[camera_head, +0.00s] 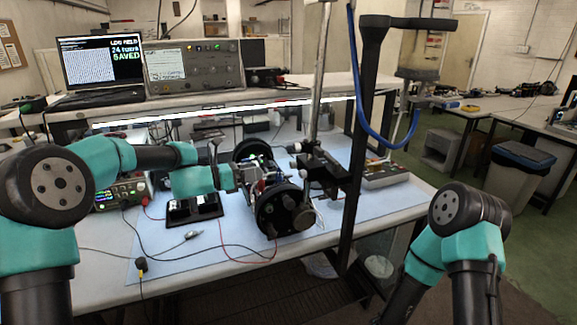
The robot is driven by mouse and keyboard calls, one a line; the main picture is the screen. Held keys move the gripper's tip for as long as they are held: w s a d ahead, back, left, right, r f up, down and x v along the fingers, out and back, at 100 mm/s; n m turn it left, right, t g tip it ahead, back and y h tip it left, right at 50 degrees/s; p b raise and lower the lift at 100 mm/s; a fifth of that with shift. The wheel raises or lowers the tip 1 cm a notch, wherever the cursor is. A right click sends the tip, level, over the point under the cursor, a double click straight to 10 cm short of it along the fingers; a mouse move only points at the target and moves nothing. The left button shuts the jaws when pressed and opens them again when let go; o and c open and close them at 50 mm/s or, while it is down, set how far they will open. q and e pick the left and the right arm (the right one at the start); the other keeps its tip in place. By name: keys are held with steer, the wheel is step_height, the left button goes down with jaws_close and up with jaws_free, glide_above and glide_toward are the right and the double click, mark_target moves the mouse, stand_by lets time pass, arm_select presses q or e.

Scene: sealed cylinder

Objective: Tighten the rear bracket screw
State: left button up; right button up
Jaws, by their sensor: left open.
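The opened cylinder assembly lies on the blue mat (160,262), with a black round end plate (275,212) at the front, another (256,126) at the back and electronics (262,172) between them. A black bracket clamp (322,168) on a metal post stands at its right side. The rear bracket screw is too small or hidden to make out. My left gripper (243,174) is open at the left side of the electronics; its fingers are small here, and I cannot tell whether they touch anything. My right arm shows at lower right, but its gripper is out of view.
A black tray (194,210), a screwdriver-like tool (193,235) and thin cables lie left of the cylinder. A power supply (122,193) stands further left. A tall dark stand (362,130) with a blue hose rises on the right. A grey box (384,174) sits behind it.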

mark_target(293, 165)
arm_select(q)
steer(key=x, duration=1.1)
steer(key=shift+c, duration=0.3)
steer(key=c, duration=0.9)
